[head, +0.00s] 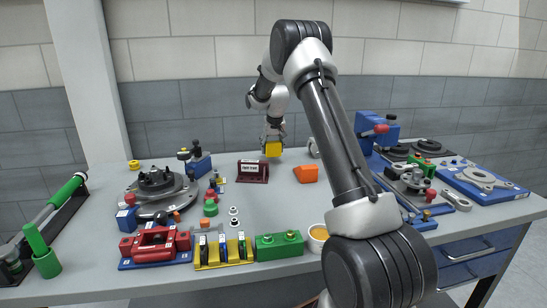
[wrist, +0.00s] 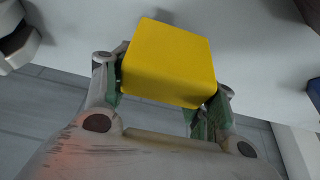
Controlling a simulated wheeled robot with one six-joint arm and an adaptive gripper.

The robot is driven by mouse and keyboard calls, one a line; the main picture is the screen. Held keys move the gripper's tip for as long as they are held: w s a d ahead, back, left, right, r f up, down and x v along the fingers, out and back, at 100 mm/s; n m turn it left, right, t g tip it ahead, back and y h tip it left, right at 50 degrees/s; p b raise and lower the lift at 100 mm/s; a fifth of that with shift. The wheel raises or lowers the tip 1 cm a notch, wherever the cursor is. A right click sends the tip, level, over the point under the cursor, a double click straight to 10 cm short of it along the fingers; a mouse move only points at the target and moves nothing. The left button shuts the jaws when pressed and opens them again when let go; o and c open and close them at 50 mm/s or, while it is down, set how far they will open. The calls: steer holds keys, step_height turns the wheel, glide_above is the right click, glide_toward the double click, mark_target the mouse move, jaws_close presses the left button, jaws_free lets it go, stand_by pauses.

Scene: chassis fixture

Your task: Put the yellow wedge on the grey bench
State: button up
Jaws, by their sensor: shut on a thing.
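The yellow wedge (wrist: 168,62) is a yellow block held between the fingers of my gripper (wrist: 168,88) in the wrist view. It also shows in the head view (head: 273,149), below my gripper (head: 273,140), at the far side of the grey bench (head: 290,210). I cannot tell whether the wedge touches the bench top or hangs just above it. My gripper is shut on it. The wedge's underside is hidden in the head view.
An orange wedge (head: 306,173) and a dark red block with a white label (head: 253,171) stand near my gripper. A round dark fixture (head: 160,185) and several coloured parts fill the left. A blue vise (head: 370,130) and more parts crowd the right. The middle of the bench is clear.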

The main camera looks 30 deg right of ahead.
mark_target(272, 154)
steer(key=shift+f, duration=1.95)
steer(key=shift+f, duration=0.15)
steer(key=o, duration=1.3)
